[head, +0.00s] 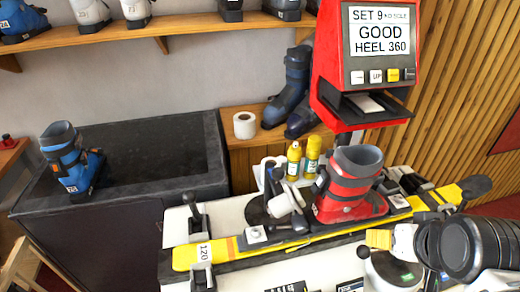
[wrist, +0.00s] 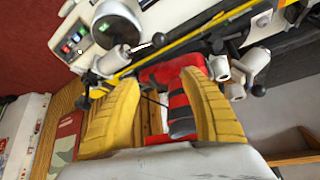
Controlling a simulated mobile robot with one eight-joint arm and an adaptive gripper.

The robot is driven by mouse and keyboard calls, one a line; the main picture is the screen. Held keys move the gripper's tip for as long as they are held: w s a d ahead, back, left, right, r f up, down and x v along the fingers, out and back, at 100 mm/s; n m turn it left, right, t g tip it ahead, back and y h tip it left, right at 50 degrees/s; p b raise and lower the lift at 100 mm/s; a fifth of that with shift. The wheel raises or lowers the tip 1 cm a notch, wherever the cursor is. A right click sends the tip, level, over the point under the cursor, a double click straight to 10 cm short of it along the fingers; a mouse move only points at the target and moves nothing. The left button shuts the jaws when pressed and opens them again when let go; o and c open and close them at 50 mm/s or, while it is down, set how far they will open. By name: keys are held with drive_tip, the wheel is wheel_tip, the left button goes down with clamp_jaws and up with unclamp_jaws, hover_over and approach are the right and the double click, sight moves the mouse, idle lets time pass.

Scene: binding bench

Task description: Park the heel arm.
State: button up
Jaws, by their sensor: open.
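A red ski boot (head: 345,197) with a grey cuff stands upright on a yellow ski (head: 225,248) clamped along the white bench. A jointed black arm with a pale roller (head: 285,201) stands beside the boot's left end; I cannot tell for sure whether it is the heel arm. Pale rollers (wrist: 256,62) also show past the fingers.
A red display unit (head: 378,45) behind the bench reads "GOOD HEEL 360". Two yellow bottles (head: 303,158) stand behind the boot. Black clamp handles (head: 194,207) rise along the ski. A blue boot (head: 72,160) stands on the dark counter (head: 150,145), which has free room.

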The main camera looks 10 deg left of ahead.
drive_tip(key=w+a+r+n+p, duration=0.1)
drive_tip(key=w+a+r+p, duration=0.2)
drive_tip(key=r+p, duration=0.35)
drive_tip(key=n+g+y+b, duration=0.2)
drive_tip(key=n+g+y, duration=0.1)
drive_tip(key=n, duration=0.3)
approach(279, 176)
drive_tip(key=shift+w+a+f, duration=0.1)
drive_tip(key=shift+w+f, duration=0.65)
drive_tip(key=shift+w+a+f, duration=0.1)
drive_tip(key=shift+a+f, duration=0.1)
drive_tip(key=shift+a, duration=0.1)
drive_tip(key=b+x, duration=0.1)
drive_tip(key=x, duration=0.4)
drive_tip(key=b+x, duration=0.1)
drive_tip(key=x, duration=0.4)
drive_tip(key=shift+d+f+b, duration=0.15)
drive_tip(key=shift+f+b, duration=0.2)
drive_tip(key=shift+f, duration=0.05)
